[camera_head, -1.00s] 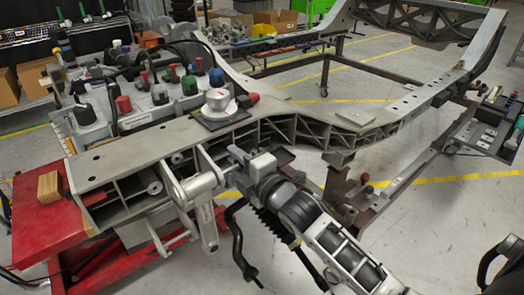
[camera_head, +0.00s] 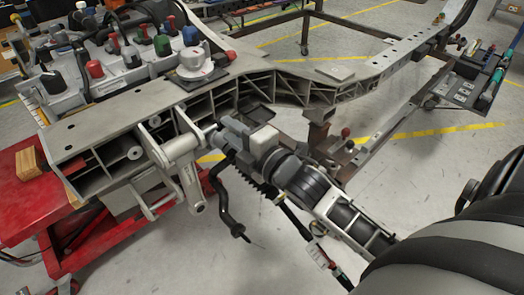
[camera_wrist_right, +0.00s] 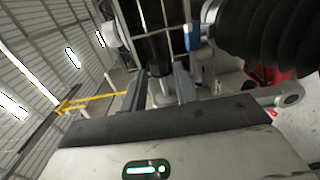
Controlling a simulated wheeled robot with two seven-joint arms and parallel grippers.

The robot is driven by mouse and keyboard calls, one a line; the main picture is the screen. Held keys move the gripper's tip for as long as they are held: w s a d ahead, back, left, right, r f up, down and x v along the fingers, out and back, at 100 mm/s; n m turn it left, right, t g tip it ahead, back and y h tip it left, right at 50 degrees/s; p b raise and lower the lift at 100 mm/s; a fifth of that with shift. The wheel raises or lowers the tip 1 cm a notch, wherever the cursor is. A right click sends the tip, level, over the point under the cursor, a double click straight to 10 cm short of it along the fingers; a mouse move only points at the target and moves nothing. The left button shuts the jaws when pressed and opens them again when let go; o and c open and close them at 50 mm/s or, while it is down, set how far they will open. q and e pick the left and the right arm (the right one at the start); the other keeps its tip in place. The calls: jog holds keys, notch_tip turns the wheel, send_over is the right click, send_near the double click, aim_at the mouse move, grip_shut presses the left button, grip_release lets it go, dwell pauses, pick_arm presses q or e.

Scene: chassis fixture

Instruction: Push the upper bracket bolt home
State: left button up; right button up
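The grey bracket (camera_head: 182,152) hangs on the near side of the chassis rail (camera_head: 120,112), with a link arm pointing down. My right gripper (camera_head: 222,133) is beside the bracket's upper end, on its right. A short light bolt-like pin (camera_head: 209,132) shows between the gripper and bracket; how deep it sits cannot be told. In the right wrist view, the two grey fingers of my right gripper (camera_wrist_right: 160,86) stand apart, with a dark-and-grey round part (camera_wrist_right: 161,72) between them. Whether they touch it is unclear. My left gripper is out of view.
A red cart (camera_head: 38,190) with a wooden block (camera_head: 30,165) stands at the left. A white round device (camera_head: 195,62) sits on the rail. A tool tray (camera_head: 468,85) is at the right. A black bent handle (camera_head: 222,205) hangs below my gripper.

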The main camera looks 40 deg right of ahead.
jog(key=s+d, duration=0.1)
jog(key=s, duration=0.8)
jog(key=shift+s+d, duration=0.25)
jog(key=shift+s, duration=0.15)
jog(key=shift+c, duration=0.3)
jog(key=shift+d, duration=0.1)
jog(key=c, duration=0.6)
jog(key=d+f+m, duration=0.1)
jog(key=m, duration=0.2)
jog(key=w+d+f+m+g+h, duration=0.1)
jog(key=d+m, duration=0.1)
jog(key=m, duration=0.1)
jog(key=w+d+m, duration=0.1)
jog(key=m, duration=0.2)
jog(key=shift+d+f+h, duration=0.3)
jog(key=shift+d+f, duration=0.05)
jog(key=shift+f, duration=0.05)
jog(key=w+d+r+m+y, duration=0.1)
jog(key=d+m+y, duration=0.15)
jog(key=m, duration=0.95)
jog(key=w+d+r+m+y, duration=0.1)
jog(key=d+r+m+y, duration=0.15)
jog(key=m, duration=0.95)
jog(key=shift+y, duration=0.4)
jog(key=shift+w+a+f+p, duration=0.15)
jog(key=shift+w+a+p, duration=0.5)
jog(key=shift+w+a, duration=1.5)
jog(key=shift+w+a+f+p, duration=0.1)
jog(key=shift+w+a+p, duration=0.5)
jog(key=shift+w+a, duration=1.5)
